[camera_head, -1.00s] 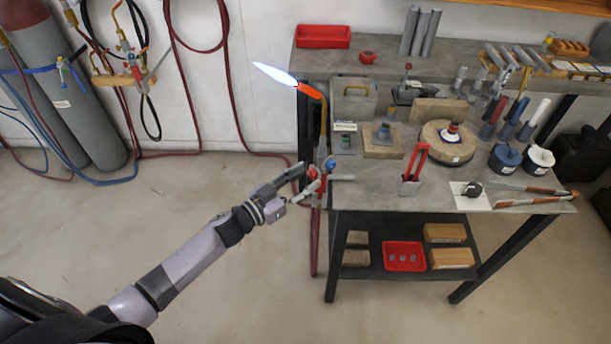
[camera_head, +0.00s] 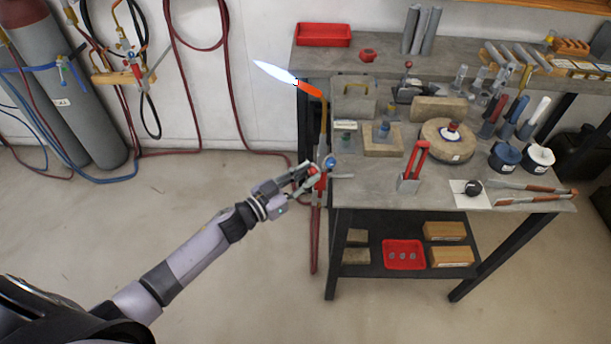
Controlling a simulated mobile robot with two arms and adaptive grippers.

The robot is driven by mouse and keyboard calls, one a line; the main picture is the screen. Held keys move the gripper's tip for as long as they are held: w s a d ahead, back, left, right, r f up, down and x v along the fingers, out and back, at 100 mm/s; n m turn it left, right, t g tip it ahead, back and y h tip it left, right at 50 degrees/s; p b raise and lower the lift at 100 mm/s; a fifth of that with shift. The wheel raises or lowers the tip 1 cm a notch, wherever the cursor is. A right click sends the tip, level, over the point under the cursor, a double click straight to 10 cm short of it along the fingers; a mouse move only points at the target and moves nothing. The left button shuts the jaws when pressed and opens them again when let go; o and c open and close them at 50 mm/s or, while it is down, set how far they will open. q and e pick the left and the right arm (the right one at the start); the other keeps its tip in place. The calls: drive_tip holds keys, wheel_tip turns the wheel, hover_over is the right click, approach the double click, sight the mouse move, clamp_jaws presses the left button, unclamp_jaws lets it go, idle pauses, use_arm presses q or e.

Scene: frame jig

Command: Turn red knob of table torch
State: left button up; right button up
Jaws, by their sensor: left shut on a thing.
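The table torch (camera_head: 323,120) stands at the left edge of the workbench, with an orange-red tip and a blue-white flame pointing left. Its red knob (camera_head: 312,170) sits low on the torch body, beside a blue knob (camera_head: 330,162). My left gripper (camera_head: 309,176) reaches in from the left and is shut on the red knob, its fingers partly covering it. My right gripper is not in view.
The flame (camera_head: 274,72) burns above and left of my left gripper. The workbench (camera_head: 364,187) holds tongs, a round block and pots. Open floor lies to the left.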

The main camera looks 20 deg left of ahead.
use_arm(q)
drive_tip(key=shift+m, duration=0.3)
clamp_jaws()
drive_tip(key=m, duration=0.5)
drive_tip(key=shift+m, duration=0.4)
drive_tip(key=m, duration=0.5)
drive_tip(key=shift+r+m+y+b, duration=0.1)
drive_tip(key=shift+m+y+b, duration=0.2)
drive_tip(key=shift+m+b, duration=0.1)
drive_tip(key=o, duration=1)
unclamp_jaws()
drive_tip(key=v, duration=1.2)
drive_tip(key=shift+a+r, duration=0.15)
drive_tip(key=shift+w, duration=0.1)
